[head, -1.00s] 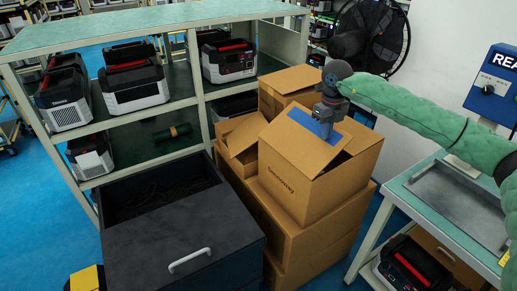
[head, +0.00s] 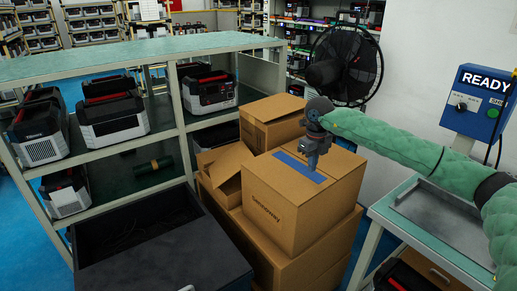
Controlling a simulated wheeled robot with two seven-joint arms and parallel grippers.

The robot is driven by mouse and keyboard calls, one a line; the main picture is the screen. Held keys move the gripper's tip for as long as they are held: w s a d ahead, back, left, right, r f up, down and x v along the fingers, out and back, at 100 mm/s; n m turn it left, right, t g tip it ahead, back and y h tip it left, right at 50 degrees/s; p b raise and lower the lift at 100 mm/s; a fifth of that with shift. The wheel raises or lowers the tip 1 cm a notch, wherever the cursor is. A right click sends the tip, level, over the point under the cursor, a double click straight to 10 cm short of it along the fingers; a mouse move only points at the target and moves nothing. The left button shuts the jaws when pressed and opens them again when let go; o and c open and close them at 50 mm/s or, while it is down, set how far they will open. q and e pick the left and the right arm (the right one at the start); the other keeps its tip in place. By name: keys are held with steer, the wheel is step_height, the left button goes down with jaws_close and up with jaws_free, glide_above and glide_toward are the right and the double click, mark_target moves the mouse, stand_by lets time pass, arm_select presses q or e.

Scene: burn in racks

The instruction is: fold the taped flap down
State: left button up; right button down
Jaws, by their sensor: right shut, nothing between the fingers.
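The cardboard box (head: 283,213) with printing on its front sits on top of a larger box in the middle of the head view. Its flap with the strip of blue tape (head: 296,165) now lies about flat across the top. My right gripper (head: 312,165) is shut and empty, pointing down at the taped flap beside the tape. It looks to be touching or just above the flap; I cannot tell which. My right arm reaches in from the right. My left gripper is not in view.
A smaller open box (head: 228,170) stands to the left and another box (head: 273,120) behind. A shelf rack (head: 110,150) with several power units is at left, a dark open bin (head: 160,255) in front. A metal-topped table (head: 430,225) and a fan (head: 345,65) are at right.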

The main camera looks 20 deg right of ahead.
steer(key=shift+w+d+f+b, duration=0.15)
steer(key=shift+d+f+b, duration=0.15)
steer(key=shift+f, duration=0.3)
step_height(320, 180, up, 7)
steer(key=p, duration=0.2)
steer(key=shift+p, duration=0.35)
steer(key=shift+a, duration=0.1)
stand_by(0.3)
